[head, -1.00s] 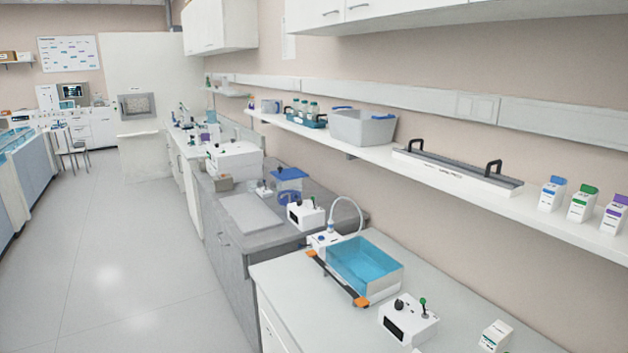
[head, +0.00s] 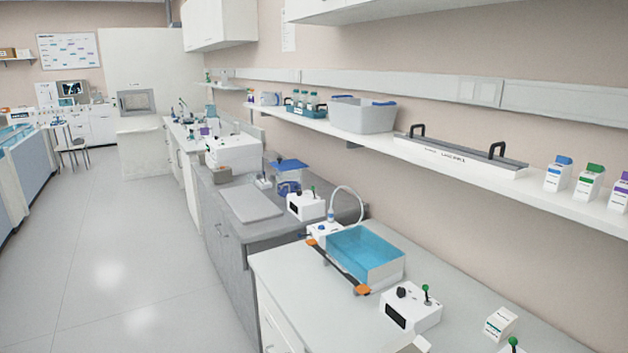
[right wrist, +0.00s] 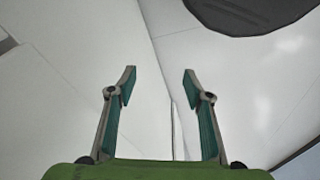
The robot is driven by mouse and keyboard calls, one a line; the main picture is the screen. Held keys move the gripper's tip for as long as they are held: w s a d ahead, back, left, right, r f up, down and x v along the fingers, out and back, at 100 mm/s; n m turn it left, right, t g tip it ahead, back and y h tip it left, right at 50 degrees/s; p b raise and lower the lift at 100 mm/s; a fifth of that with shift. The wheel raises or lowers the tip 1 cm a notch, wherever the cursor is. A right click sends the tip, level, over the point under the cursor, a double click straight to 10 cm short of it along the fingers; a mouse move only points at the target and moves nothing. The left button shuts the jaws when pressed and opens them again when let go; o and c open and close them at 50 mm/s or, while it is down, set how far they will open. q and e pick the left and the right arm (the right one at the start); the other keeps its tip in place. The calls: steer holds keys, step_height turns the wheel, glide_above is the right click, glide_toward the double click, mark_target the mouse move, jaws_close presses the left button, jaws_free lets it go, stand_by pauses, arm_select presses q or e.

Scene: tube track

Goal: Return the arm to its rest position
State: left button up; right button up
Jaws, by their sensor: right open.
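My right gripper (right wrist: 160,80) is open and empty in the right wrist view. Its two fingers stand apart with nothing between them, over plain pale surfaces. A dark rounded shape (right wrist: 250,12) shows at the top right of that view; I cannot tell what it is. Neither gripper shows in the head view, and my left gripper is in no view.
A white bench (head: 300,285) carries a blue water bath (head: 365,255), a white control box (head: 411,306) and a small white carton (head: 500,323). A wall shelf (head: 390,155) above holds a grey bin (head: 362,116) and bottles. The floor (head: 120,270) at left is clear.

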steer(key=s+d+f+g+b, duration=0.1)
steer(key=s+d+f+b, duration=0.2)
steer(key=s+f, duration=1.3)
step_height(320, 180, down, 4)
steer(key=shift+s+r+b, duration=0.2)
steer(key=shift+s+b, duration=0.1)
steer(key=shift+b, duration=0.15)
